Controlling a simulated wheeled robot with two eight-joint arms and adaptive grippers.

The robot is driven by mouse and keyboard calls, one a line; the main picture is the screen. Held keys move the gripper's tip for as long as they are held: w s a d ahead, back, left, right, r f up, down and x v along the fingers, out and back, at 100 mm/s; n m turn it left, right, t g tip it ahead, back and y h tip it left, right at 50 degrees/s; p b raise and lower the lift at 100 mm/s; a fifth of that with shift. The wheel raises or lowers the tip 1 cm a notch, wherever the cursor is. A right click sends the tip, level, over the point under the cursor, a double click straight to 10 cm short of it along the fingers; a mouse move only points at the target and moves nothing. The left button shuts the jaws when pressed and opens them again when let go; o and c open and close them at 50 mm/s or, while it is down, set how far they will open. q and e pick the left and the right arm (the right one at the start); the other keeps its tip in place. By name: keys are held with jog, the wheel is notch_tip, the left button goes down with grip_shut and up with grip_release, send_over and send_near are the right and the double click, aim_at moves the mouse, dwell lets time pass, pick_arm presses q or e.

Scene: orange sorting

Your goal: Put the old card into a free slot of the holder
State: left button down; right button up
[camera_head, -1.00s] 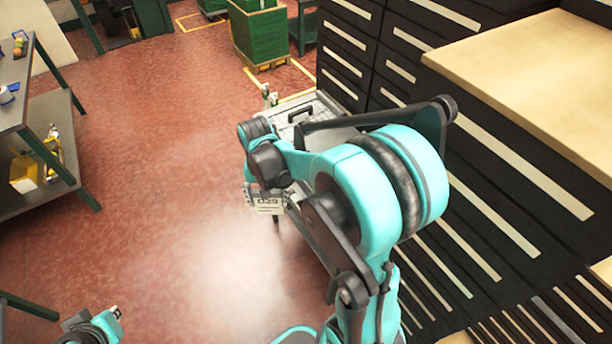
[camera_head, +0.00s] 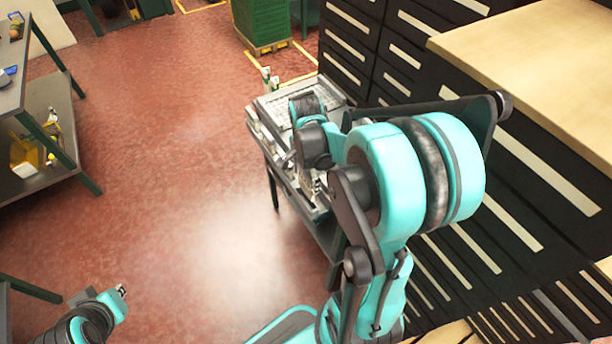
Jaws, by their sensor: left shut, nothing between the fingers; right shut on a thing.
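My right arm reaches over a grey cart (camera_head: 262,125) beside the dark drawer cabinets. My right gripper (camera_head: 318,190) is mostly hidden below its own wrist, low against the cart's side. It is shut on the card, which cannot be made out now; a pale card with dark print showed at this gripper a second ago. No holder or free slot can be made out; the arm covers much of the cart. My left gripper (camera_head: 121,290) is shut and empty at the lower left, above the open floor.
Dark drawer cabinets (camera_head: 400,60) with a wooden top (camera_head: 530,60) line the right side. A shelf unit (camera_head: 40,95) with small items stands at the left. A green crate (camera_head: 262,22) stands at the back. The red floor between is clear.

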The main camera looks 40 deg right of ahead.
jog(key=shift+f+b, duration=2.9)
jog(key=shift+f, duration=0.85)
jog(key=o, duration=1.2)
jog(key=shift+o, duration=0.2)
jog(key=shift+r, duration=0.1)
notch_tip(320, 180, up, 12)
jog(key=shift+f, duration=0.1)
notch_tip(320, 180, up, 7)
jog(key=p, duration=0.6)
send_over(306, 191)
jog(key=shift+w+d, duration=0.35)
jog(key=shift+w, duration=0.1)
